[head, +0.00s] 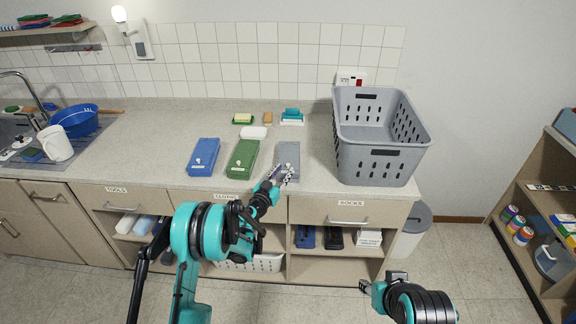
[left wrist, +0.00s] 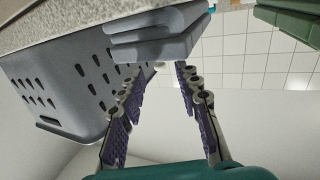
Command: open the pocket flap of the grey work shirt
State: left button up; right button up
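The grey work shirt (head: 289,150) lies folded on the counter, right of the green and blue folded ones. My left gripper (head: 287,174) is at its front end, covering part of it, so its pocket flap and button cannot be made out. In the left wrist view the grey folded shirt (left wrist: 155,38) is just beyond the fingertips. The two fingers of my left gripper (left wrist: 157,72) stand apart with nothing seen between them; contact with the cloth is unclear. My right gripper (head: 380,284) is low in front of the cabinet, away from the shirts; its finger opening is unclear.
A green folded shirt (head: 243,158) and a blue one (head: 203,156) lie to the left. A grey perforated basket (head: 376,163) stands close on the right. Soaps and a blue brush (head: 292,115) lie behind. The counter's front edge (head: 340,190) is just below the shirt.

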aim_at(287, 166)
pick_arm(q)
jog(key=x, duration=0.5)
jog(key=shift+b, duration=0.3)
jog(key=shift+s, duration=0.1)
grip_shut()
